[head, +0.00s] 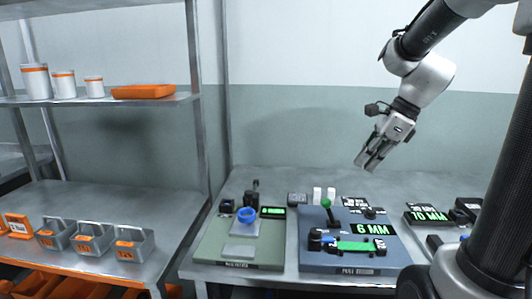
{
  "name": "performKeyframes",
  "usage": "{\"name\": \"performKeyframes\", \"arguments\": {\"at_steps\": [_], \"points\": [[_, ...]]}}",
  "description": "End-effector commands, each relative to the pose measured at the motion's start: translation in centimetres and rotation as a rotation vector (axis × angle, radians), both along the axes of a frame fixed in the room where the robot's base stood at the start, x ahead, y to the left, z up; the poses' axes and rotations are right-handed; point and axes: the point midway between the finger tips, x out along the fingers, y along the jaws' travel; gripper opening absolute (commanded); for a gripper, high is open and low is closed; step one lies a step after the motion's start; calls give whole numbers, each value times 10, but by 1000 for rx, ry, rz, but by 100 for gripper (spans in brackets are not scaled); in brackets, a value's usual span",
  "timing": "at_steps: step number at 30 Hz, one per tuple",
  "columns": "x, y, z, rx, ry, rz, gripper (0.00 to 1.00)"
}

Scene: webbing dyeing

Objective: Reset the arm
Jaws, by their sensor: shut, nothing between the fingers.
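My arm reaches in from the upper right in the head view. My gripper (368,163) hangs in the air above the back of the metal bench (285,180), pointing down and to the left. Its fingers are shut with nothing between them. It is well clear of the devices on the bench and touches nothing.
On the bench stand a green-grey station (215,247) with a blue ring (246,215), and a blue station (325,262) with a green-knobbed lever (326,203) and a "6 MM" display (371,229). A shelf rack (100,101) at left holds white canisters, an orange tray (143,91) and grey bins (130,245).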

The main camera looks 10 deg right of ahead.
Motion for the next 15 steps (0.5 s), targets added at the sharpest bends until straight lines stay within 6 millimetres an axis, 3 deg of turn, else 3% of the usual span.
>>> {"name": "performKeyframes", "arguments": {"at_steps": [4,6,8,15], "points": [[-1,-5,-3,-75,-75,211,0],[-12,-12,-14,-148,-110,409,0],[-29,-19,-20,-231,-147,618,0],[-118,-22,-18,-610,-312,1581,0]]}}
